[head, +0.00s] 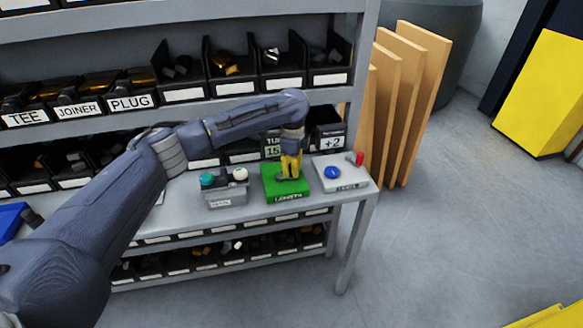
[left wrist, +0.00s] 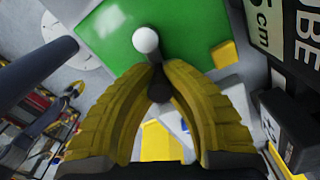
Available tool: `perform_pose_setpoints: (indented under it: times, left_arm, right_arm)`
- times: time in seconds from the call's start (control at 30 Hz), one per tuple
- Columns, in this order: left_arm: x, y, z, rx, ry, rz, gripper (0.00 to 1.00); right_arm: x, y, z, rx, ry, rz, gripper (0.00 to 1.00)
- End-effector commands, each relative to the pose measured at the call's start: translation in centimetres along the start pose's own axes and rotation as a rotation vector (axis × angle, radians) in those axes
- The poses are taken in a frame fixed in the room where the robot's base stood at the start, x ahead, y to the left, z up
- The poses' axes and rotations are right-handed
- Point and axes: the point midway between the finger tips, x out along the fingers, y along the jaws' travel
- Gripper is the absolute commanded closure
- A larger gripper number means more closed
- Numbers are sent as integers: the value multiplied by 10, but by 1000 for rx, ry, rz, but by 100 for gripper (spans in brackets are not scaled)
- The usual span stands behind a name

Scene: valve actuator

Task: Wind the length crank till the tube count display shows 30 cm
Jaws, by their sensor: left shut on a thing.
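The length crank's green box (head: 287,184), labelled LENGTH, sits on the grey bench. It also shows in the left wrist view (left wrist: 110,28). My left gripper (head: 289,176) is over it, with yellow fingers pointing down. In the left wrist view the fingers (left wrist: 160,78) are closed together around a dark stem with a white ball knob (left wrist: 146,40), the crank handle. The crank arm is mostly hidden by the fingers. The tube count display (head: 272,151) stands behind the box, partly covered by my arm; "15" is readable. In the left wrist view its edge (left wrist: 262,22) shows "5 cm". My right gripper is out of view.
Left of the green box is a grey box (head: 226,198) with teal and white knobs. Right of it is a pale panel (head: 350,183) with a blue button (head: 332,172) and a red part (head: 359,158). A "+2" bin (head: 328,142) stands behind. Wooden boards (head: 410,100) lean at the right.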

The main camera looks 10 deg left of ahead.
Motion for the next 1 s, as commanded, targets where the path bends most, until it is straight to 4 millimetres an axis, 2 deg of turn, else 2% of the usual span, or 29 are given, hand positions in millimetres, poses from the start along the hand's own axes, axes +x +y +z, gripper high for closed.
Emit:
perform_pose_setpoints:
  times: [0.33, 1.0]
  left_arm:
    - [-1, 14, -3, 329, 3, -1, 100]
    - [-1, 38, 7, 949, 3, -1, 100]
  right_arm:
    - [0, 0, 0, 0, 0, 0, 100]
    - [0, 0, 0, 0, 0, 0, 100]
